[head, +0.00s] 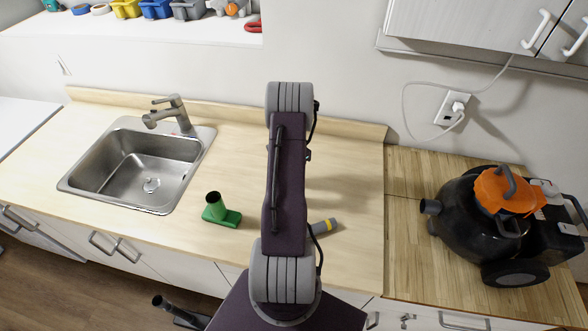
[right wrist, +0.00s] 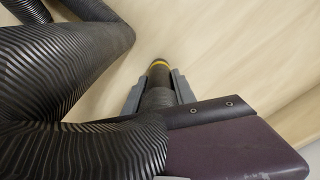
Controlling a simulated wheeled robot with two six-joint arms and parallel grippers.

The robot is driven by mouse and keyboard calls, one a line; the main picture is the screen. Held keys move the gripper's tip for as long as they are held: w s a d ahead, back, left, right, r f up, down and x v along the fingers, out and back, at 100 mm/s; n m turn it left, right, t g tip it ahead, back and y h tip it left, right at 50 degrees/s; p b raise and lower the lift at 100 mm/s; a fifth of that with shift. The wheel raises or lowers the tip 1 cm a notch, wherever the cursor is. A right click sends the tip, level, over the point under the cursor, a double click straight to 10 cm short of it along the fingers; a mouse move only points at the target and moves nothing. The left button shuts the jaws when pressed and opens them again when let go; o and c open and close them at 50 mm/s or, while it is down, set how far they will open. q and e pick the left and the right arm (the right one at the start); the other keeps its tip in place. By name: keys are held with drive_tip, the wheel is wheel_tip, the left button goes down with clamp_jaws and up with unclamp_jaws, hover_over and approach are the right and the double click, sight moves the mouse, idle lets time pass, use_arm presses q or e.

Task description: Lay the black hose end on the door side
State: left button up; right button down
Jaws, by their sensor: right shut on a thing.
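The black hose end (right wrist: 160,74) has a yellow band and lies between the grey fingers of my right gripper (right wrist: 158,92) in the right wrist view. The fingers are shut on it, over the pale counter. In the head view its banded tip (head: 333,225) shows just right of my purple arm, above the counter's front part; the arm hides most of the gripper and hose. Ribbed black hose (right wrist: 70,65) fills the left of the wrist view. My left gripper is not seen. I cannot tell which side is the door side.
A green nozzle (head: 221,213) stands on the counter (head: 350,180), left of my arm. A steel sink (head: 140,165) is farther left. A black and orange vacuum (head: 480,225) stands on the darker worktop at right. Counter right of my arm is clear.

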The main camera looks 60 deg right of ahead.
drive_tip(key=shift+a+f, duration=0.1)
drive_tip(key=c, duration=1)
unclamp_jaws()
drive_tip(key=shift+r, duration=0.3)
wheel_tip(320, 180, up, 11)
drive_tip(key=shift+r+b, duration=0.1)
drive_tip(key=shift+b, duration=1.15)
drive_tip(key=shift+r, duration=0.3)
